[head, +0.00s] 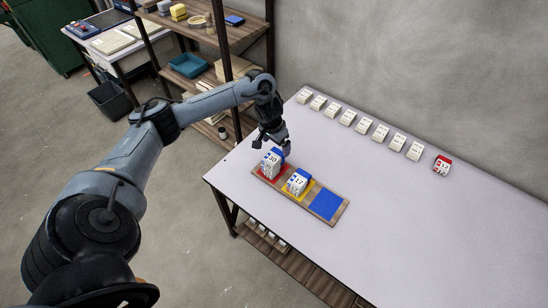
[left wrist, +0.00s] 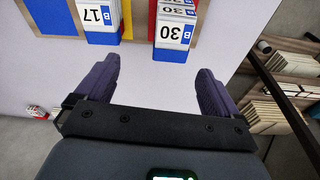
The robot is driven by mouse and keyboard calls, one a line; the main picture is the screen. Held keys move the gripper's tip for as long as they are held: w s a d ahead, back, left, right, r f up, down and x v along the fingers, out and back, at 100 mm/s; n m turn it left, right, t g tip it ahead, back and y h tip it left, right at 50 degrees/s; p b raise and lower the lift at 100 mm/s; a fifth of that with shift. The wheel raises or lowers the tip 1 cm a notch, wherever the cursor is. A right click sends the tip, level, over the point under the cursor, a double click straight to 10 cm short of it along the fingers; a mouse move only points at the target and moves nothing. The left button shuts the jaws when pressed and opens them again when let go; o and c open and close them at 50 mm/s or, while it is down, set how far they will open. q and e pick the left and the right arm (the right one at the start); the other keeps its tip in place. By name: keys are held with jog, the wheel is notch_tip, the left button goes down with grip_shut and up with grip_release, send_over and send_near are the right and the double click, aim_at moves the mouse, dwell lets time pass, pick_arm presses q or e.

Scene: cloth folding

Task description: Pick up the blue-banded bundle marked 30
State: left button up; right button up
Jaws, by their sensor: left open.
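The blue-banded bundle marked 30 (head: 272,162) stands on the red pad of a wooden tray (head: 344,214). It also shows in the left wrist view (left wrist: 172,35), white with a blue band and upside down. Another blue-banded bundle, marked 17 (head: 297,183), stands on the yellow pad beside it and shows in the left wrist view (left wrist: 99,19). My left gripper (head: 274,147) is open and empty, close by bundle 30. In the left wrist view its fingers (left wrist: 157,68) are apart, with bundle 30 beyond the tips, nearer the right-hand finger. My right gripper is not in view.
The tray's blue pad (head: 325,204) is bare. Several white bundles (head: 364,125) line the table's back edge, with a red-banded bundle (head: 442,165) at the right end. The white table (head: 420,230) is otherwise clear. A shelf (head: 225,40) stands behind my left arm.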

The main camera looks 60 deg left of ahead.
aim_at(274, 156)
pick_arm(q)
jog(key=shift+s+a+f+n+b, duration=0.1)
jog(key=shift+s+a+n+b, duration=0.15)
jog(key=shift+a, duration=0.25)
jog(key=shift+s+a+n+b, duration=0.15)
jog(key=shift+a+n+b, duration=0.1)
jog(key=shift+a, duration=0.25)
jog(key=f, duration=0.1)
jog(key=f+b, duration=0.2)
jog(key=shift+w+f, duration=0.2)
jog(key=shift+w, duration=0.05)
jog(key=shift+w+f+g+b, duration=0.1)
jog(key=shift+f+g+b, duration=0.2)
jog(key=shift+f+b, duration=0.35)
jog(key=shift+w+a+f+b, duration=0.15)
jog(key=shift+f+b, duration=0.25)
jog(key=shift+f, duration=0.75)
jog(key=shift+w+d+f+b, duration=0.1)
jog(key=shift+f+b, duration=0.25)
jog(key=shift+f, duration=0.8)
jog(key=shift+c, duration=0.3)
jog(key=c, duration=1.1)
jog(key=shift+r, duration=0.15)
